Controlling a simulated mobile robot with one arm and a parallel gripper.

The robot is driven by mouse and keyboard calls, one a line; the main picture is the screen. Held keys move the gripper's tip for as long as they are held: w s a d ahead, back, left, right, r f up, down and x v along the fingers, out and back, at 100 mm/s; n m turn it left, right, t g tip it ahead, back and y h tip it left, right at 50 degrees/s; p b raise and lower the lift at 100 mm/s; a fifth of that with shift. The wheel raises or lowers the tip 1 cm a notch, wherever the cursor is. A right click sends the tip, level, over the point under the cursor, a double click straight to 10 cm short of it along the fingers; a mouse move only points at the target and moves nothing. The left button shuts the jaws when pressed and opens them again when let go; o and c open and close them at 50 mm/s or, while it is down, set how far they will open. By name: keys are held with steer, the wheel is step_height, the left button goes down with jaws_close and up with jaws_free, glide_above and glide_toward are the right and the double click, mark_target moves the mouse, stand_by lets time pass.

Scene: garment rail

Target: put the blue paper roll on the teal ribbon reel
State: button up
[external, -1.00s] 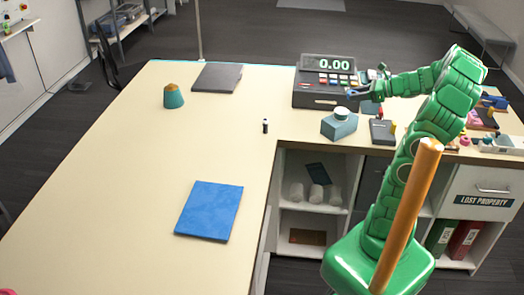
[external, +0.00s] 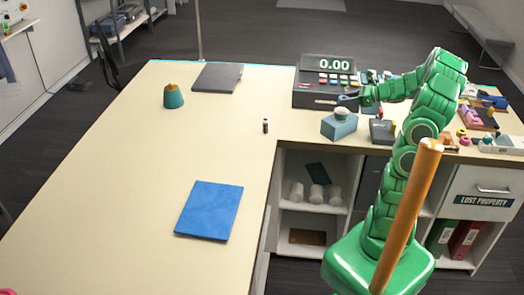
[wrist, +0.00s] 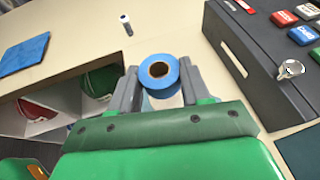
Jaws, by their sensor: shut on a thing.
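The blue paper roll (wrist: 162,87) shows in the wrist view as a blue ring with a brown core and a dark hole. My gripper (wrist: 158,73) is shut on it, one grey finger on each side. In the external view my gripper (external: 350,101) is above the counter, in front of the cash register; the roll is too small there to make out clearly. A teal, tapered object with a tan top (external: 173,97) stands upright at the far left of the counter, well apart from my gripper. It looks like the teal ribbon reel, but its form is not clear.
A pale teal box with a white top (external: 339,125) stands just below my gripper. The cash register (external: 322,96) is behind it. A dark folder (external: 217,77), a blue folder (external: 209,210) and a small dark bottle (external: 265,126) lie or stand on the counter. Counter between them is clear.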

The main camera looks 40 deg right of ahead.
mark_target(345, 111)
steer(key=shift+w+d+f, duration=0.15)
steer(key=shift+w+f, duration=0.15)
steer(key=shift+f, duration=1.55)
steer(key=o, duration=1)
steer(key=shift+f, duration=0.1)
steer(key=shift+s+d+r, duration=0.1)
steer(key=shift+s+r, duration=0.1)
steer(key=shift+r, duration=0.05)
steer(key=v, duration=1.1)
steer(key=shift+s+d, duration=0.15)
steer(key=shift+s, duration=0.1)
